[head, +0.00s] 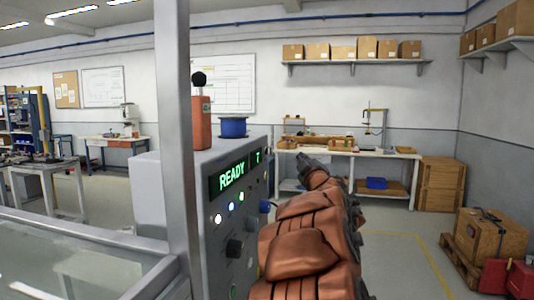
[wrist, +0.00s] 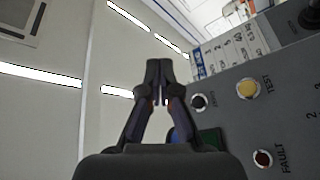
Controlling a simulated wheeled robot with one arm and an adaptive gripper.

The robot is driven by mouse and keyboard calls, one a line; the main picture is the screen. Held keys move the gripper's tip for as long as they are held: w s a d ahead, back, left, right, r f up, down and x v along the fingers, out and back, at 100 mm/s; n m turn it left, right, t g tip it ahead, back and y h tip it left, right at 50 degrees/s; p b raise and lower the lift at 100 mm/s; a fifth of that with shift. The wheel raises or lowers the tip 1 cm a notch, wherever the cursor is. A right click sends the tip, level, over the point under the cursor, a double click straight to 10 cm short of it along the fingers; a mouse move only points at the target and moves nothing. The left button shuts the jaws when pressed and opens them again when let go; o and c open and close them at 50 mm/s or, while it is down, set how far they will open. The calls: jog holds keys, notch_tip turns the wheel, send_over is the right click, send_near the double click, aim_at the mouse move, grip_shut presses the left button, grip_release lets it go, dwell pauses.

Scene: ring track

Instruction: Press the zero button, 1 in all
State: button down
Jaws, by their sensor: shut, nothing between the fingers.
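The grey control console (head: 215,170) stands left of my arm in the head view, with a green lit display (head: 234,175) reading READY and a 7 on its right part. Its face carries small white, blue and green round lights or buttons (head: 231,206), a black knob (head: 235,248) and a blue knob (head: 264,206). My gripper (head: 303,160) is right of the console face, apart from it. In the wrist view my gripper (wrist: 158,72) is shut and empty. The panel there has a black button (wrist: 199,101), a yellow one marked TEST (wrist: 248,89) and a dark red one marked FAULT (wrist: 263,159). I cannot read a zero label.
A grey post (head: 176,130) and a glass-topped barrier (head: 80,255) stand at the left. An orange bottle-like object (head: 200,120) and a blue spool (head: 232,127) sit on the console. A workbench (head: 345,152) is behind; a crate on a pallet (head: 490,235) is at the right.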

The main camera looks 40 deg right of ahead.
aim_at(266, 152)
jog(key=shift+s+d+r+n+t+y, duration=0.1)
jog(key=shift+s+r+n+t+y, duration=0.15)
jog(key=shift+n+t+y, duration=0.95)
jog(key=shift+s+d+r+n+t+y, duration=0.1)
jog(key=shift+s+r+n+t+y, duration=0.3)
jog(key=shift+n+y, duration=1.4)
jog(key=shift+s+d+n+t+y, duration=0.1)
jog(key=shift+s+n+t+y, duration=0.1)
jog(key=shift+n+t+y, duration=1.05)
jog(key=shift+n+g, duration=0.25)
jog(key=shift+n, duration=0.1)
jog(key=shift+w, duration=0.1)
jog(key=w+a+b, duration=0.2)
jog(key=w+a, duration=0.3)
jog(key=w, duration=0.2)
jog(key=shift+w+b, duration=0.15)
jog(key=shift+b, duration=0.15)
jog(key=shift+w+a, duration=0.25)
jog(key=shift+w, duration=0.05)
